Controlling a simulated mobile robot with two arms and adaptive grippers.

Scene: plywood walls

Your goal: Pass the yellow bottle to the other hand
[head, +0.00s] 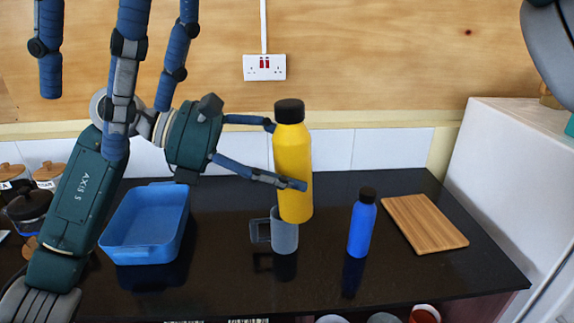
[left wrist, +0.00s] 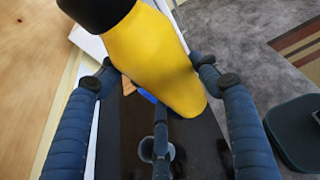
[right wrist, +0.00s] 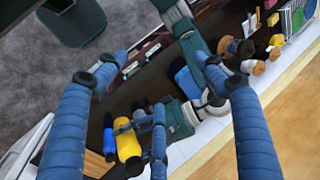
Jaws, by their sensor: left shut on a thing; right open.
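The yellow bottle (head: 293,165) with a black cap is upright in the head view, held above the counter in front of a grey mug. My left gripper (head: 284,155) is shut on its body from the left, with blue fingers on either side. The bottle fills the middle of the left wrist view (left wrist: 160,62). My right gripper (head: 110,100) hangs open and empty at the upper left of the head view, well apart from the bottle. The bottle shows small and lower down between its fingers in the right wrist view (right wrist: 128,143).
A blue bottle (head: 362,225) and a wooden board (head: 424,221) are on the dark counter (head: 330,293) to the right. The grey mug (head: 285,238) stands below the yellow bottle. A blue tub (head: 145,252) is at the left. A white cabinet (head: 500,180) bounds the right side.

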